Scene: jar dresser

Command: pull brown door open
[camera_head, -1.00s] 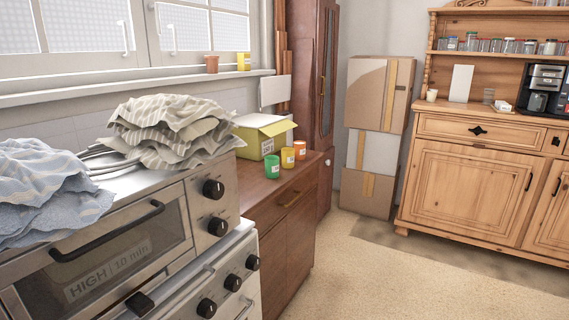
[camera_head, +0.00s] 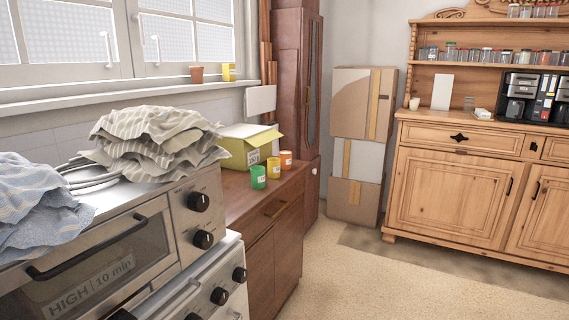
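A tall, narrow dark brown cabinet stands in the corner past the counter. Its upper brown door (camera_head: 312,75) has a long dark pane and looks closed. Its lower part (camera_head: 311,192) carries a small white round spot, perhaps a knob. A low brown cabinet stands between the stove and the tall cabinet. It has a drawer with a brass handle (camera_head: 277,209) and a brown front door (camera_head: 261,272) below; both look closed. I cannot tell which brown door the task names. Neither of my grippers is in view.
A steel oven (camera_head: 110,255) with striped cloths (camera_head: 160,140) fills the near left. Green, yellow and orange cups and a yellow box (camera_head: 245,150) sit on the low cabinet. Cardboard boxes (camera_head: 355,200) lean by a light wooden dresser (camera_head: 450,195). The beige floor (camera_head: 400,285) is clear.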

